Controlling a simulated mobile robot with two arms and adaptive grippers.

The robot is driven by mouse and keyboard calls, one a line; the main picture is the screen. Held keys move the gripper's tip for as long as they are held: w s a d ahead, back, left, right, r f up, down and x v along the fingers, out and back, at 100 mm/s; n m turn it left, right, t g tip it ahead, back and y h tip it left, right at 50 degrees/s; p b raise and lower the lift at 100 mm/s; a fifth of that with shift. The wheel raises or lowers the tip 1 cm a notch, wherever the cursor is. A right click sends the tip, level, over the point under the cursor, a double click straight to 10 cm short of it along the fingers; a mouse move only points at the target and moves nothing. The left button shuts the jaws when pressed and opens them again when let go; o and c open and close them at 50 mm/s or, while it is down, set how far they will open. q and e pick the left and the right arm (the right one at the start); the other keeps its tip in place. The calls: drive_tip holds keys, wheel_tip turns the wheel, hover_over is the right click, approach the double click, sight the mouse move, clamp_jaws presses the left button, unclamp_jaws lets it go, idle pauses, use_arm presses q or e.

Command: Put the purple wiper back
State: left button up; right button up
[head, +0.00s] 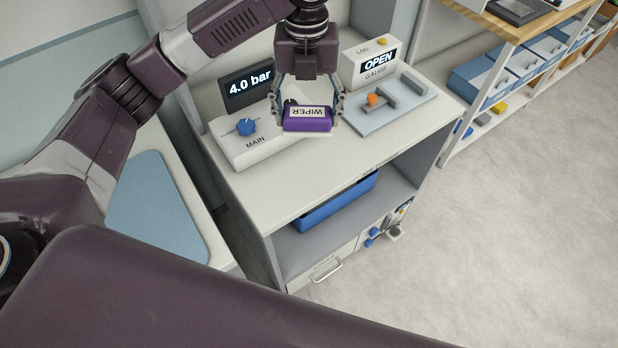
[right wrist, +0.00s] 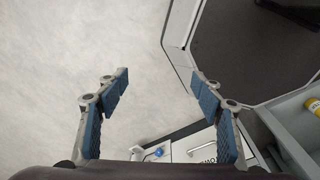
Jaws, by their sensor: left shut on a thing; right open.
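The purple wiper (head: 307,125), a small block with a white label reading WIPER, is in the head view. My left gripper (head: 308,116) is shut on it from above, one finger at each side. The wiper appears in front of the white cabinet's top (head: 300,175); I cannot tell whether it touches it. My right gripper (right wrist: 160,100) is open and empty in the right wrist view, with grey floor between and beyond its fingers.
A light-blue plate (head: 412,118) bears grey blocks and an orange knob. A blue bin (head: 335,202) sits on the shelf below.

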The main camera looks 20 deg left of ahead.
use_arm(q)
drive_tip(key=shift+w+d+r+m, duration=0.1)
drive_tip(key=shift+w+m, duration=0.1)
drive_tip(key=shift+m, duration=0.6)
drive_tip(key=shift+f, duration=0.4)
wheel_tip(320, 180, down, 18)
drive_tip(key=p, duration=0.3)
drive_tip(key=shift+f, duration=0.6)
use_arm(e)
drive_tip(key=r, duration=0.3)
drive_tip(key=shift+a+r, duration=0.25)
use_arm(q)
drive_tip(key=shift+f, duration=0.1)
drive_tip(key=o, duration=1.1)
use_arm(e)
drive_tip(key=shift+a, duration=0.1)
